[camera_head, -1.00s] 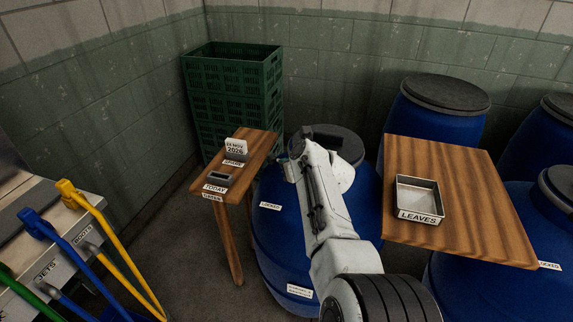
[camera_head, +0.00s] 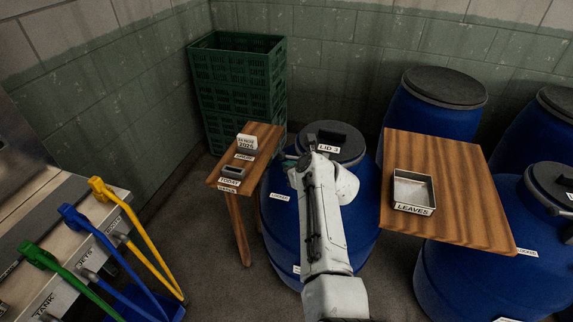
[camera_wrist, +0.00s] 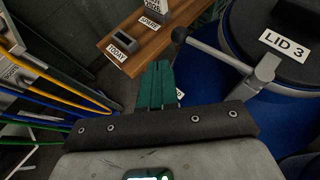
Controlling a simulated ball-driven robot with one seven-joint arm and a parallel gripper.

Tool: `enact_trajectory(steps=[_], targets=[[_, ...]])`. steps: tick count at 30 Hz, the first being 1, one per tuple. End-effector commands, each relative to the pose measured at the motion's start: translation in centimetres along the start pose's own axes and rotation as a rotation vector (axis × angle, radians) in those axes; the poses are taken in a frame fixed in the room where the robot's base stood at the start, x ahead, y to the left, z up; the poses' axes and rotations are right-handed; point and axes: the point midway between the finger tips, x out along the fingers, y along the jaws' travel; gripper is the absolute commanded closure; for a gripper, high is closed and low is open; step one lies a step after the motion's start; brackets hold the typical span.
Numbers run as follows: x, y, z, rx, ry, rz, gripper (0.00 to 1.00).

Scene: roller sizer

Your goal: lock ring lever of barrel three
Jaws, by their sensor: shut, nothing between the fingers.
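Barrel three (camera_head: 348,228) is blue and stands in the middle of the head view, partly behind my arm. Its dark lid (camera_head: 351,138) carries a LID 3 label, also seen in the wrist view (camera_wrist: 286,44). In the wrist view, the grey ring lever (camera_wrist: 222,54) sticks out from a clamp at the lid's rim and ends in a dark knob at upper left. My gripper (camera_wrist: 157,66) has its green fingers together and empty, beside the barrel and below left of the knob, seemingly apart from it. In the head view my arm hides most of the gripper and the lever.
A small wooden table (camera_head: 262,139) with a date block and a TODAY holder stands left of the barrel. A larger wooden board (camera_head: 455,168) with a LEAVES tray (camera_head: 412,207) is to the right. Green crates (camera_head: 238,85) stand behind. Coloured hose handles (camera_head: 75,218) are at left.

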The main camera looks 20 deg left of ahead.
Motion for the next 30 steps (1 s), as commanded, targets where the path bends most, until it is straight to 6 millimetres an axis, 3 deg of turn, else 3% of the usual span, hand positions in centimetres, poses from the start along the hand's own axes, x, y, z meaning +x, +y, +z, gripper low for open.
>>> enact_trajectory(steps=[15,30], targets=[[-4.1,3.1,0.6,-0.002,0.001,-0.001,1.0],[-4.7,3.5,0.6,0.0,0.001,-0.001,1.0]])
